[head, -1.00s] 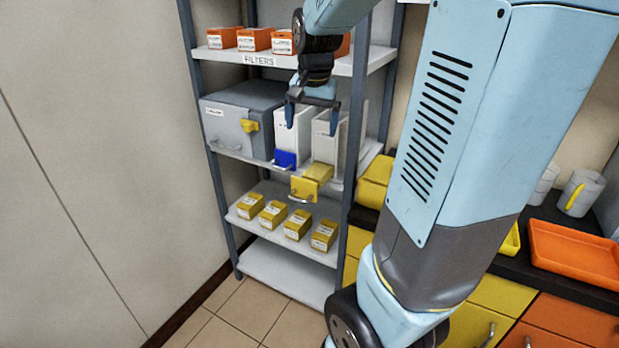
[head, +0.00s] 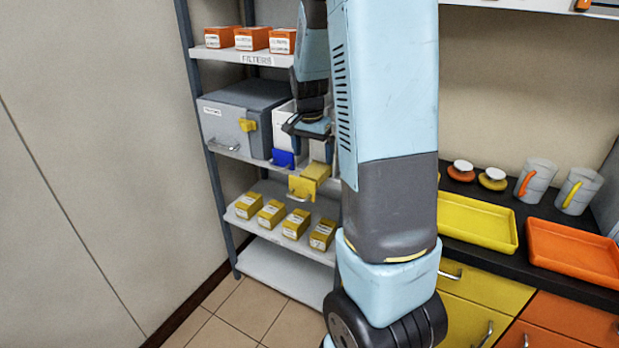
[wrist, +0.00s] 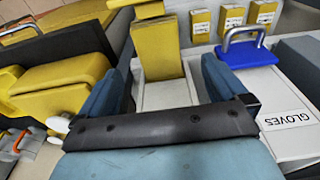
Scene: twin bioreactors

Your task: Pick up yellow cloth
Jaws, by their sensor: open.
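A yellow, flat-looking piece (wrist: 158,48) lies at the pulled-out yellow-fronted drawer in the wrist view. I cannot tell whether it is the cloth or part of the drawer. In the head view, the yellow drawer front (head: 301,188) juts from the middle shelf, with a yellow surface (head: 318,172) behind it. My gripper (head: 314,154) hangs above and just behind that front. In the wrist view, the open fingers (wrist: 163,66) sit on either side of the white box below the yellow piece. I see nothing held. Contact cannot be made out.
A blue-handled white box labelled GLOVES (wrist: 285,115) is close beside my gripper. A grey case (head: 240,115) stands left on the shelf. Several yellow boxes (head: 295,225) sit below. Yellow (head: 478,222) and orange trays (head: 573,253) lie on the counter at right.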

